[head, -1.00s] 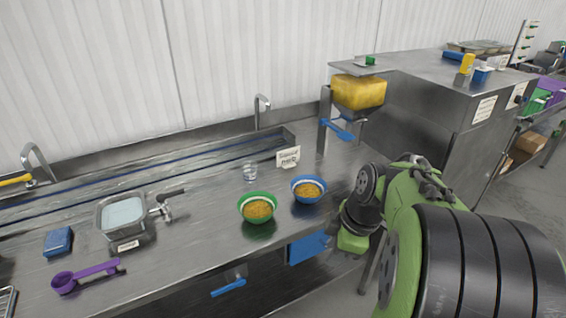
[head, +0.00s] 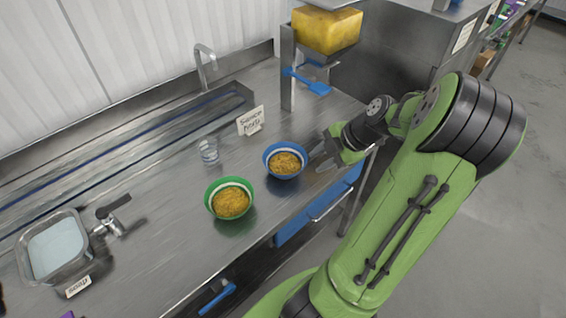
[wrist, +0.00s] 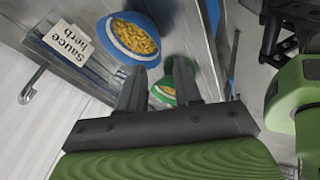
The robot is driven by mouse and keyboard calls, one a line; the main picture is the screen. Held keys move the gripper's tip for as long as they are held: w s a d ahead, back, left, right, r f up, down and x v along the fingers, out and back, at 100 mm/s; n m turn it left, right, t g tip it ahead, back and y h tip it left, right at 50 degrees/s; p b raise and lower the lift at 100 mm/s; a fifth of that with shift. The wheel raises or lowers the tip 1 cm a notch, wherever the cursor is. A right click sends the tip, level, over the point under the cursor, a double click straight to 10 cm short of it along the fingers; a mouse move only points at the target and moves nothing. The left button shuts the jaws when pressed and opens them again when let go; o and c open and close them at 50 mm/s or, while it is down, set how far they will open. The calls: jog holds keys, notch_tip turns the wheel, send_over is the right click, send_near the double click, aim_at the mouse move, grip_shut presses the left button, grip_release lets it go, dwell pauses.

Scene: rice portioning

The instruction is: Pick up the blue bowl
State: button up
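The blue bowl (head: 269,168) stands upright on the steel counter near its front edge, filled with yellow-brown grains. It also shows at the top of the wrist view (wrist: 117,47). My gripper (head: 318,157) is just right of the blue bowl in the head view, low over the counter. In the wrist view my gripper (wrist: 157,80) has its two fingers apart with nothing held between them. The blue bowl lies beyond the fingertips, a little to the left. Whether a finger touches its rim is hard to tell.
A green bowl (head: 210,207) of similar grains stands left of the blue one. A glass (head: 208,152) and a sauce herb sign (head: 250,121) stand behind. A yellow-filled dispenser (head: 327,30) with a blue lever (head: 308,82) is at the back. A soap basin (head: 57,250) sits at left.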

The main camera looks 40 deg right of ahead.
aim_at(295, 173)
jog(key=x, duration=0.6)
jog(key=shift+w+b, duration=0.1)
jog(key=shift+b, duration=0.3)
jog(key=x, duration=0.5)
jog(key=shift+w+a+b, duration=0.25)
jog(key=shift+w+b, duration=0.05)
jog(key=shift+b, duration=0.1)
jog(key=shift+s+r, duration=0.1)
grip_shut()
